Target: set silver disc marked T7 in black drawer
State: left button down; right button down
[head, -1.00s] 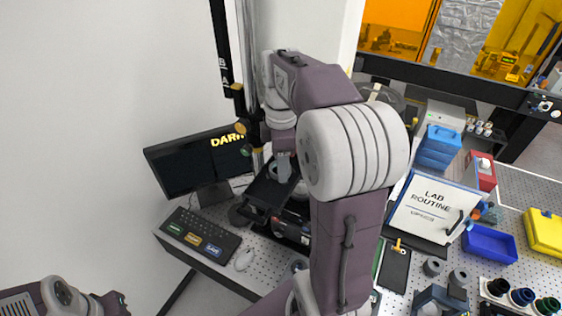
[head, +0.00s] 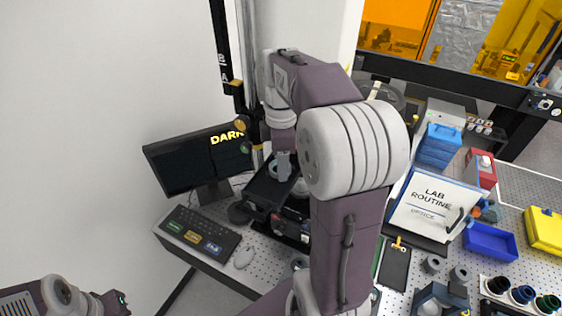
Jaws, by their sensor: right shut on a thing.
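My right gripper (head: 284,172) reaches down over the black drawer (head: 262,190) of the instrument at the back left of the bench. It is shut on the silver disc, which shows only as a small pale rim by the fingertips; the T7 mark cannot be read. I cannot tell whether the disc touches the drawer. My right arm hides much of the instrument. My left gripper (head: 120,303) is at the lower left, far from the drawer, and its jaw opening is too small to judge.
A monitor (head: 185,165) and keyboard (head: 200,236) with a mouse (head: 244,258) stand left of the drawer. To the right are a LAB ROUTINE board (head: 430,205), blue boxes (head: 438,145), an empty blue bin (head: 490,241) and a yellow case (head: 545,230). A dark post rises behind the gripper.

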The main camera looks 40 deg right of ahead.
jog(key=shift+s+a+f, duration=0.15)
jog(key=shift+f, duration=0.2)
